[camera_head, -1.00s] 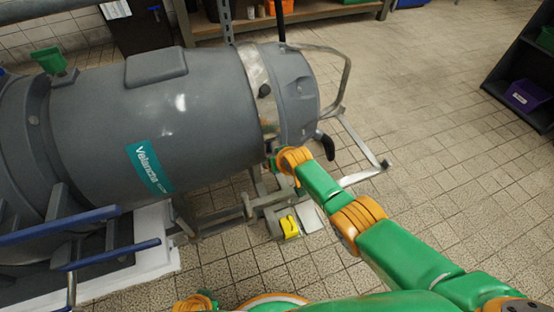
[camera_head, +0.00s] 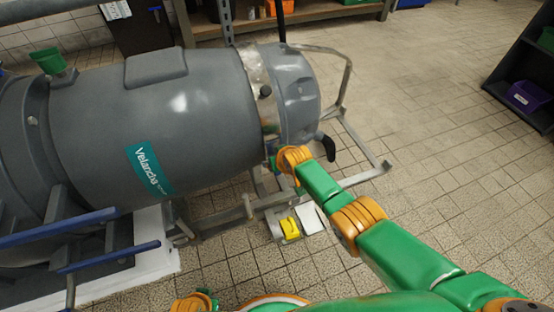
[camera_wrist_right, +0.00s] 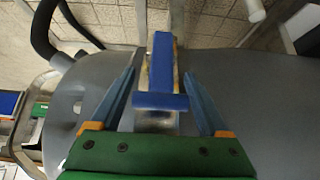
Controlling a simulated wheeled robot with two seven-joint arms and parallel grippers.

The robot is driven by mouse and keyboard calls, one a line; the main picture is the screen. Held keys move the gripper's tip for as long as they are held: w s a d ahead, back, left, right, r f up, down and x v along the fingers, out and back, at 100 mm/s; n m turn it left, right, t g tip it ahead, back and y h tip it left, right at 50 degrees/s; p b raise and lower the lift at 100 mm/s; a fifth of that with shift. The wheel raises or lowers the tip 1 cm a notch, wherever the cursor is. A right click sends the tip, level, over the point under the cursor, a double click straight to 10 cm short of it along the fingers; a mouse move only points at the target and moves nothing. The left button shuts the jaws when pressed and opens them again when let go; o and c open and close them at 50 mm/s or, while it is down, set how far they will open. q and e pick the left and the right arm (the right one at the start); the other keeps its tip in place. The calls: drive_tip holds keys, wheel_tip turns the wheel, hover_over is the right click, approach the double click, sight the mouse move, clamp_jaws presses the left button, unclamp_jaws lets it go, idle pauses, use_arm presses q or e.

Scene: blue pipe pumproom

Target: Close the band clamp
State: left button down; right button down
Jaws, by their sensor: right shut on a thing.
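The band clamp is a shiny metal band (camera_head: 256,75) around the grey vessel (camera_head: 175,110), between its long body and its end cap (camera_head: 298,95). In the right wrist view a blue T-shaped handle (camera_wrist_right: 161,75) stands over the metal band (camera_wrist_right: 156,119). In the head view my right gripper (camera_head: 272,160) is at the vessel's lower side by the band, mostly hidden behind the orange wrist. My left gripper is not clearly in view.
A bent metal rail (camera_head: 347,80) and a black lever (camera_head: 328,148) are beside the end cap. Blue bars (camera_head: 105,256) cross the lower left. A yellow object (camera_head: 290,228) is low under the vessel. The tiled floor at right is clear up to a dark shelf (camera_head: 520,75).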

idle(0.7)
drive_tip(key=shift+c, duration=0.6)
unclamp_jaws()
drive_tip(key=shift+a, duration=0.1)
drive_tip(key=shift+o, duration=0.6)
drive_tip(key=shift+w+f, duration=0.1)
drive_tip(key=p+v, duration=0.5)
drive_tip(key=p, duration=0.1)
drive_tip(key=shift+w+r+p, duration=0.1)
drive_tip(key=shift+r+p, duration=0.1)
drive_tip(key=shift+p, duration=0.2)
use_arm(q)
drive_tip(key=s+a+r+p, duration=0.2)
drive_tip(key=s+a, duration=0.2)
drive_tip(key=s, duration=0.3)
drive_tip(key=shift+s+a+r+y, duration=0.15)
drive_tip(key=shift+s+r+y, duration=0.05)
drive_tip(key=shift+s+y, duration=0.1)
use_arm(e)
drive_tip(key=shift+s+r, duration=0.6)
drive_tip(key=shift+s, duration=0.1)
